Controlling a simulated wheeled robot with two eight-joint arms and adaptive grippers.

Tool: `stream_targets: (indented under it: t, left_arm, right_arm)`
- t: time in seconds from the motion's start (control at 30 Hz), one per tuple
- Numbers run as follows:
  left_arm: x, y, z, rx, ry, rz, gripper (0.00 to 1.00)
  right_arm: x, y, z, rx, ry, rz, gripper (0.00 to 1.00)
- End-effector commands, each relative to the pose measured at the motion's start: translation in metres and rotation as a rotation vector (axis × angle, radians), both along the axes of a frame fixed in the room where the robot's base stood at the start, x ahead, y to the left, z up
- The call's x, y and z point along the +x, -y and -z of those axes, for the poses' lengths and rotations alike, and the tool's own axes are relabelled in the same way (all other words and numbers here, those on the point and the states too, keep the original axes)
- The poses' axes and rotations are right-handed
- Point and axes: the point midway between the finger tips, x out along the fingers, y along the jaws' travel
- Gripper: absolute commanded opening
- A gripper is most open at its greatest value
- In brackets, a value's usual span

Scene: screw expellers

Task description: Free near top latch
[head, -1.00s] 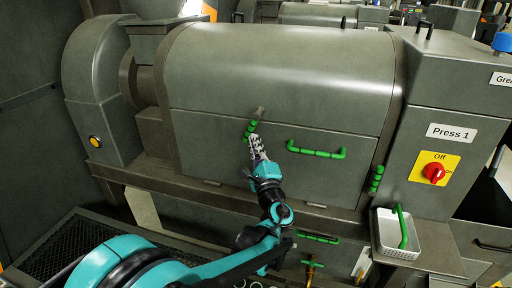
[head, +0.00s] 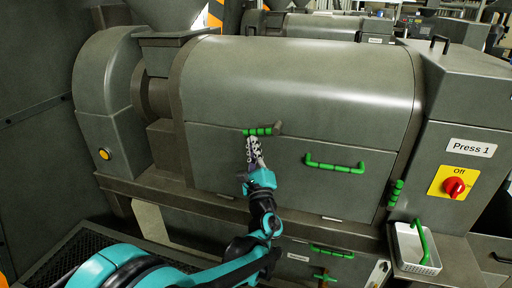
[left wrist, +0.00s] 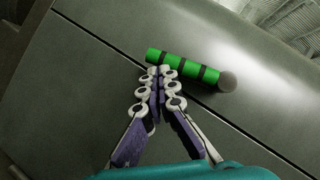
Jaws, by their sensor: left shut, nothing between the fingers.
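The near top latch is a green ribbed handle (head: 258,131) with a grey pivot knob at its right end. It lies about level across the seam between the rounded upper cover (head: 300,75) and the lower front panel (head: 225,158) of the press. In the left wrist view the latch handle (left wrist: 182,66) lies just beyond my fingertips. My left gripper (head: 254,143) is shut and empty, right below the handle. Its fingertips (left wrist: 158,72) are at the handle's left part; whether they touch it I cannot tell. My right gripper is not in view.
A green bar handle (head: 336,164) is on the front panel. A second green latch (head: 395,193) is at the panel's right edge. A white tray (head: 400,250) holds a green handle. A red switch (head: 454,187) is on the Press 1 cabinet. A dark grate (head: 65,262) is lower left.

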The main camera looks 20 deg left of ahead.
Motion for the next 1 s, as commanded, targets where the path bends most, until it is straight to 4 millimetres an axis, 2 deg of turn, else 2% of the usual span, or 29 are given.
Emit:
stream_targets:
  t: [0.33,1.0]
  left_arm:
    - [0.0001,-0.005,-0.0111,0.0,0.0,0.0,0.0]
    - [-0.0003,-0.0053,-0.0123,0.0,0.0,0.0,0.0]
  right_arm:
    - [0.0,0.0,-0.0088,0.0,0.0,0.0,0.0]
    - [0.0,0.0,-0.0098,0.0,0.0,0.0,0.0]
